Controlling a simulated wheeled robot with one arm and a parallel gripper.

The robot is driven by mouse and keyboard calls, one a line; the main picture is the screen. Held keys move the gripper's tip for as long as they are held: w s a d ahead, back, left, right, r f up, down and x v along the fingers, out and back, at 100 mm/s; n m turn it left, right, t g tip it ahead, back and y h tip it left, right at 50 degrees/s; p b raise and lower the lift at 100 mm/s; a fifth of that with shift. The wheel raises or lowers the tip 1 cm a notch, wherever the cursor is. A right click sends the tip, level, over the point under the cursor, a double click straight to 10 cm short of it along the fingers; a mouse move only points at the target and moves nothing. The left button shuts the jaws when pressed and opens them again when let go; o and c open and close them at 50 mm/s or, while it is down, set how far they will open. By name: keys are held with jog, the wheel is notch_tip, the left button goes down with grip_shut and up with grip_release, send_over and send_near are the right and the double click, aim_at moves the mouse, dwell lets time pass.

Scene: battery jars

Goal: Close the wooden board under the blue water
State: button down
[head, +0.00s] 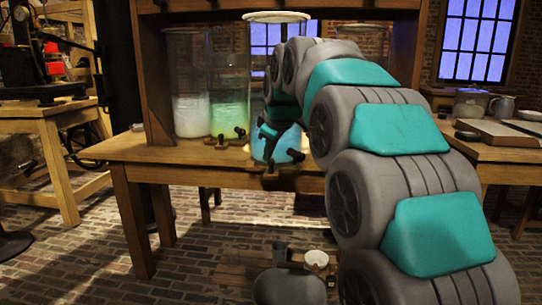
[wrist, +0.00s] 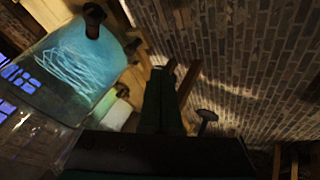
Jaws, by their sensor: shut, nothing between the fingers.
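The tall glass jar with blue water (head: 281,140) stands at the front of the wooden bench, with a dark tap low on its front. It also fills the upper left of the wrist view (wrist: 75,68), tilted by the camera angle. A short brown wooden piece (head: 280,181) juts from the bench edge below this jar; it looks like the board, partly hidden by my arm. My gripper (head: 268,132) is in front of the blue jar, above that piece. In the wrist view the dark, narrow fingers (wrist: 168,72) are together and empty. Contact with the board cannot be told.
A jar with white contents (head: 191,115) and one with green liquid (head: 230,118) stand left of the blue one, with taps. The bench edge (head: 160,155) runs below them. My arm covers the right side. Open brick floor (head: 190,240) lies in front.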

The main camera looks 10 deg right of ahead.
jog(key=x, duration=0.3)
jog(key=w+d+x, duration=0.1)
jog(key=x, duration=0.2)
jog(key=r+x, duration=0.1)
jog(key=x, duration=0.3)
jog(key=shift+w+d, duration=0.2)
jog(key=shift+d, duration=0.05)
jog(key=shift+w+d, duration=0.3)
jog(key=shift+w, duration=0.2)
jog(key=shift+w+d, duration=0.1)
jog(key=shift+w, duration=0.1)
